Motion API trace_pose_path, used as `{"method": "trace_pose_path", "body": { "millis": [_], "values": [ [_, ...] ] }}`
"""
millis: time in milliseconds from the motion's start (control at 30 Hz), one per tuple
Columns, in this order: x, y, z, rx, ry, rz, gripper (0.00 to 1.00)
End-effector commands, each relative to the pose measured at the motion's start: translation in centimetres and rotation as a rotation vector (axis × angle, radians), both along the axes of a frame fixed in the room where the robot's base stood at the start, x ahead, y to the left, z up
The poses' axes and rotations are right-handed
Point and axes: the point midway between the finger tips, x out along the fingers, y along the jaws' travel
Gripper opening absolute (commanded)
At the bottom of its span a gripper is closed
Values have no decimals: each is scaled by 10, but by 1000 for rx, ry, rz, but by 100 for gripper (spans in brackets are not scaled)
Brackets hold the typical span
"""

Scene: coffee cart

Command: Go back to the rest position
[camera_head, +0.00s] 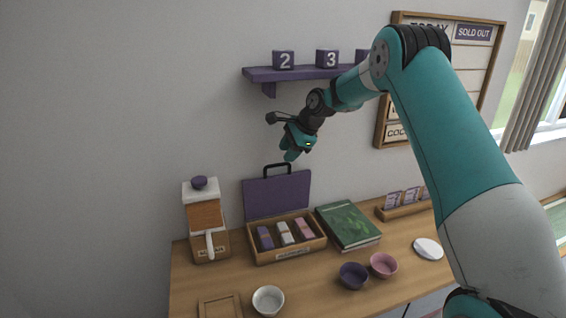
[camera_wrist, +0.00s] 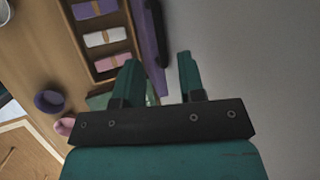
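My gripper (camera_head: 291,152) hangs in the air in the head view, at the end of my teal arm. It is above the open purple-lidded wooden box (camera_head: 290,242) and below the purple shelf (camera_head: 300,74). In the wrist view my gripper (camera_wrist: 158,75) shows two teal fingers spread apart. Nothing is between them. The box also shows in the wrist view (camera_wrist: 128,45), past the fingers, with purple, white and pink packets in it.
A white grinder with an orange-brown body (camera_head: 205,218) stands left of the box. A green book (camera_head: 347,226), a purple bowl (camera_head: 353,276), a pink bowl (camera_head: 383,265) and a white bowl (camera_head: 268,300) are on the wooden counter. A menu board (camera_head: 480,60) hangs on the wall.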

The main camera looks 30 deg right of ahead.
Motion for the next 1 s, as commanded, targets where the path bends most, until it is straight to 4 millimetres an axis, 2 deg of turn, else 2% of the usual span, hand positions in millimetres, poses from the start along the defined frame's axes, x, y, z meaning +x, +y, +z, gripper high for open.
{"method": "trace_pose_path", "body": {
  "millis": [533,667,767,833,1000],
  "values": [
    [-1,0,3,0,0,1,37],
    [-10,8,8,-34,-12,54,37],
    [-33,25,16,-115,-38,180,37],
    [-61,42,22,-203,-61,321,37],
    [-153,73,28,-451,-108,739,37]
  ]
}}
